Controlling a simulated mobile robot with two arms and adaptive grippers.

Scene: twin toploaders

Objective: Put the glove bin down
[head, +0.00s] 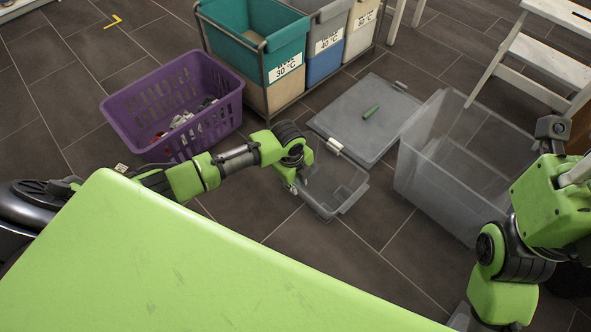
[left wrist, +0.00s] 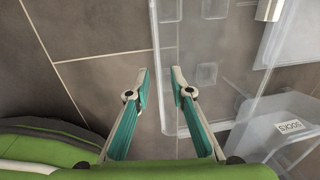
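A small clear bin (head: 335,187) rests on the tiled floor at the middle of the head view. My left gripper (head: 293,187) is at its left side. In the left wrist view my left gripper (left wrist: 162,92) has its fingers apart, with a clear upright rim (left wrist: 166,60) running between and beneath the fingertips. Whether a finger touches it I cannot tell. A clear part at the right of that view carries a white label (left wrist: 288,128) reading SOCKS, upside down. No glove label is legible. My right arm shows at the right of the head view, but its fingers do not.
A purple basket (head: 175,108) and a laundry sorter (head: 265,85) stand behind. A green surface (head: 180,260) fills the foreground.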

